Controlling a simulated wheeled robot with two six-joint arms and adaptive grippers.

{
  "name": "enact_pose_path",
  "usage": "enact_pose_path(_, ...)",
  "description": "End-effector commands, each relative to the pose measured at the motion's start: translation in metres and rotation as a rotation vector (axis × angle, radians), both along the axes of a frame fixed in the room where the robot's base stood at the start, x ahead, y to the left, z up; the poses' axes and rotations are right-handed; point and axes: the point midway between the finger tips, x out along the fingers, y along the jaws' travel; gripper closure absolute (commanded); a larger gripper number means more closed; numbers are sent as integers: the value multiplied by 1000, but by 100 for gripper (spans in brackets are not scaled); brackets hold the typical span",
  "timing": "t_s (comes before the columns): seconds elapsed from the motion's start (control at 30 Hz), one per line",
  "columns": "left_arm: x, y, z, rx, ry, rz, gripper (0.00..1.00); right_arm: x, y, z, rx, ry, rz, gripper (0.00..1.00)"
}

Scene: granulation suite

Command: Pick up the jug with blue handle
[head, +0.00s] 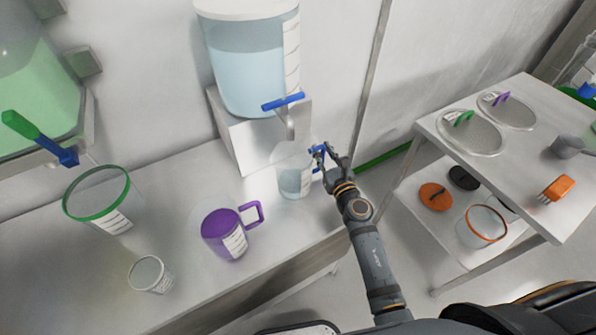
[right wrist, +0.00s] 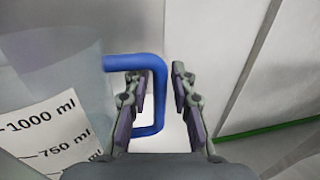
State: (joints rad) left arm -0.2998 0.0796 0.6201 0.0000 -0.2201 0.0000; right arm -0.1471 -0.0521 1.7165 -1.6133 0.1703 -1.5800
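The clear jug (head: 294,180) with the blue handle stands on the bench under the blue tap (head: 283,102) of the large tank; it looks to hold pale blue liquid. In the right wrist view the jug (right wrist: 50,85) is at the left with volume marks, and its blue handle (right wrist: 158,95) reaches between my fingers. My right gripper (head: 327,156) is at the handle, on the jug's right side. In the right wrist view the gripper (right wrist: 162,95) is open, one finger through the handle loop, with a gap showing beside the other. My left gripper is not in view.
A purple jug (head: 222,237), a small clear beaker (head: 150,275) and a green-rimmed container (head: 97,200) stand on the bench to the left. A steel trolley (head: 437,133) with sieves is at the right, beyond a floor gap.

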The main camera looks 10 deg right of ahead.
Motion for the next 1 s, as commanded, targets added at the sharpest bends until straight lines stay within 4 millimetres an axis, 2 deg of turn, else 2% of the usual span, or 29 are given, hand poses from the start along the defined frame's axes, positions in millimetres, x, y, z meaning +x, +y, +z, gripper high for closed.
enact_pose_path(0.03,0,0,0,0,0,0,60,0,0,0,0,0,0,86)
enact_pose_path(0.13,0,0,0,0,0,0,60,0,0,0,0,0,0,100)
enact_pose_path(1.0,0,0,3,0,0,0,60,0,0,5,1,-2,0,100)
